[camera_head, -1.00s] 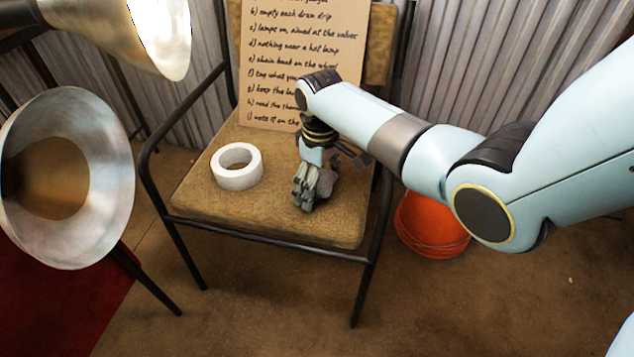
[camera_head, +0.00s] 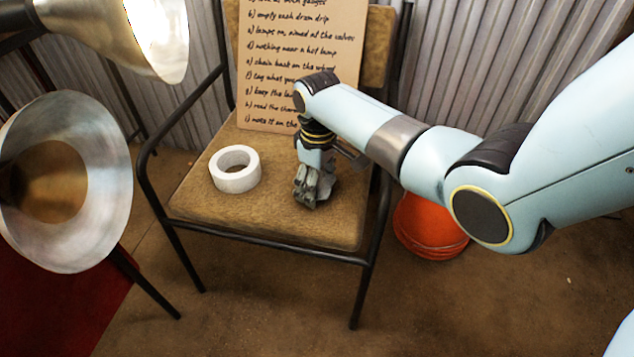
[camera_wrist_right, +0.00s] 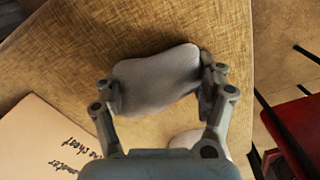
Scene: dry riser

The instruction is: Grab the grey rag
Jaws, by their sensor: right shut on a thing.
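The grey rag (camera_wrist_right: 158,80) lies bunched between the fingers of my right gripper (camera_wrist_right: 160,92) in the right wrist view, with a finger pressed on each end. In the head view my right gripper (camera_head: 313,190) points down at the tan chair seat (camera_head: 270,222), and the rag there is mostly hidden by the fingers. The gripper is shut on the rag, at or just above the seat; I cannot tell if the rag still touches it. My left gripper is not in view.
A white tape roll (camera_head: 235,170) sits on the seat left of my gripper. A handwritten board (camera_head: 300,60) leans on the chair back. Metal lamp shades (camera_head: 75,190) stand at the left. An orange bucket (camera_head: 430,225) is on the floor to the right.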

